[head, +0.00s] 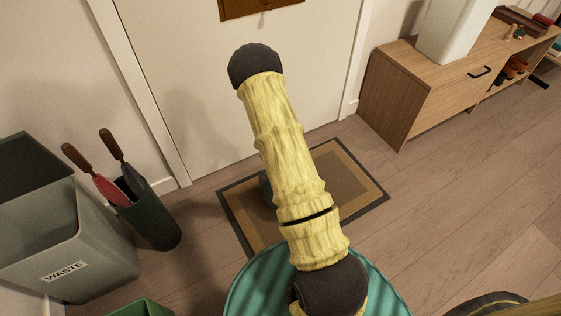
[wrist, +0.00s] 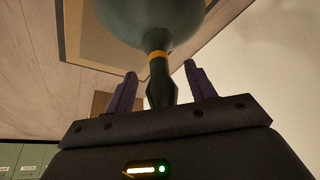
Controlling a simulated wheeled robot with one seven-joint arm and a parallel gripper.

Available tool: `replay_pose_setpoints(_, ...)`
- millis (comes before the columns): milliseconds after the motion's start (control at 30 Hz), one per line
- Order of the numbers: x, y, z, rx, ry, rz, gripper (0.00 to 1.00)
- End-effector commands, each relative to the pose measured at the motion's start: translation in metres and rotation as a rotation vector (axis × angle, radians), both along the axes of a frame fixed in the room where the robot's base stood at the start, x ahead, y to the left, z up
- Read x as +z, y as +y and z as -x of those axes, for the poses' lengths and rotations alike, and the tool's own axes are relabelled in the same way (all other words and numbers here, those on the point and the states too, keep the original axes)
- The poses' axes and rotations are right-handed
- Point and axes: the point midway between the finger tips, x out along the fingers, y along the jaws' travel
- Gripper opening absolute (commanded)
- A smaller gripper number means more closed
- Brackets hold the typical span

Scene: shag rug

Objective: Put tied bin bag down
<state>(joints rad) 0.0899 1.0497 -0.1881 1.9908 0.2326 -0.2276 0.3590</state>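The tied bin bag (wrist: 150,18) is dark green, with an orange tie round its neck. In the wrist view its neck stands between the two purple fingers of my gripper (wrist: 160,88). A narrow gap shows on each side of the neck, so the fingers look open around it. In the head view only a dark sliver of the bag (head: 265,186) shows at the left of my arm, over the doormat (head: 362,187). My arm hides my gripper and most of the bag there. I cannot tell for certain whether the bag touches the mat.
A closed white door (head: 200,60) stands behind the mat. At left are a grey waste bin (head: 85,245) and a dark umbrella stand (head: 155,222) with two umbrellas. A wooden cabinet (head: 425,98) bearing a pale bin (head: 450,30) is at right. Floor right of the mat is clear.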

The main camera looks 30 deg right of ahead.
Motion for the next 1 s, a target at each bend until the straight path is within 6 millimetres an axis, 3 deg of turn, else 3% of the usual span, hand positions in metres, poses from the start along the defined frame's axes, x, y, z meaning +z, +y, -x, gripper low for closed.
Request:
replay_pose_setpoints(267,0.009,0.001,0.001,0.001,0.000,0.000,0.55)
replay_pose_setpoints(800,0.099,0.026,0.028,0.000,-0.001,0.000,0.55)
replay_pose_setpoints(1000,0.114,0.031,0.034,0.000,0.001,-0.001,0.55)
